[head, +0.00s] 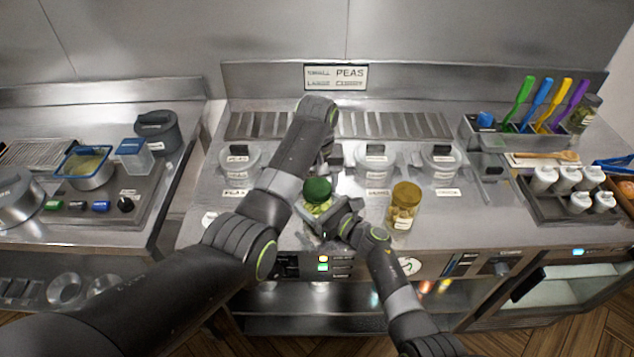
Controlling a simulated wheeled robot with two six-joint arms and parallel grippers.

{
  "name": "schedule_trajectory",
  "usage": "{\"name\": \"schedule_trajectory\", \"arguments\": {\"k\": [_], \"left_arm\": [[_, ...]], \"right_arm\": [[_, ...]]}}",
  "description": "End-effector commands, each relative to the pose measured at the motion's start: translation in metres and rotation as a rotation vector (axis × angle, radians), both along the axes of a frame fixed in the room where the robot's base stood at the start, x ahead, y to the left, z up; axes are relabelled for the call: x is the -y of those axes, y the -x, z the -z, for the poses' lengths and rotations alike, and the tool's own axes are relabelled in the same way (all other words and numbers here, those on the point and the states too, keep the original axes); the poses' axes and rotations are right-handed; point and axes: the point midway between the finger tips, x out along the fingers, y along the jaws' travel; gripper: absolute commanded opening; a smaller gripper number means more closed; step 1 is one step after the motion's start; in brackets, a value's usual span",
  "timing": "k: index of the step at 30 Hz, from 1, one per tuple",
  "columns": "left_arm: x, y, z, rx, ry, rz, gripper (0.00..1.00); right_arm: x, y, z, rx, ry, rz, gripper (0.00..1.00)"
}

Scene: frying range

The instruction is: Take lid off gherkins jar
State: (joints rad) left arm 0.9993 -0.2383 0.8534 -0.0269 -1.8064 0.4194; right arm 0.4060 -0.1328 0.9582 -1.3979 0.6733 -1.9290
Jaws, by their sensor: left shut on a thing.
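A glass jar (320,207) with pale green contents, likely the gherkins jar, stands near the front of the middle counter. Its round green lid (318,189) shows on top; I cannot tell whether any gap separates lid and jar. My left gripper (330,167) reaches down from behind the lid and is shut on it, the contact partly hidden by my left arm. My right gripper (328,219) is low at the jar's right side, around or against its body. Its fingertips are partly hidden, so I cannot tell if it grips the glass.
A second jar (403,206) with a yellow-brown lid stands to the right. Several lidded containers, including one at the middle (375,163), line the counter behind. A tray of white shakers (545,205) is at the right. Bare counter (458,220) lies between.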

Motion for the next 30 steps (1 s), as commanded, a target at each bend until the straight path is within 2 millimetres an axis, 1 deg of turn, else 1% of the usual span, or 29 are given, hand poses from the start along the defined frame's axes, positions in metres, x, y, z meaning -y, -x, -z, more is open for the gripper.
{"name": "schedule_trajectory", "arguments": {"k": [3, 30], "left_arm": [[-0.0001, -0.0015, -0.0014, 0.006, 0.001, -0.188, 0.34], [-0.0009, -0.0028, -0.0028, 0.007, 0.004, -1.644, 0.34]], "right_arm": [[-0.0006, 0.0004, -0.0004, 0.002, 0.001, -0.002, 0.06], [-0.0008, 0.0007, -0.0002, 0.001, 0.000, -0.003, 0.06]]}}
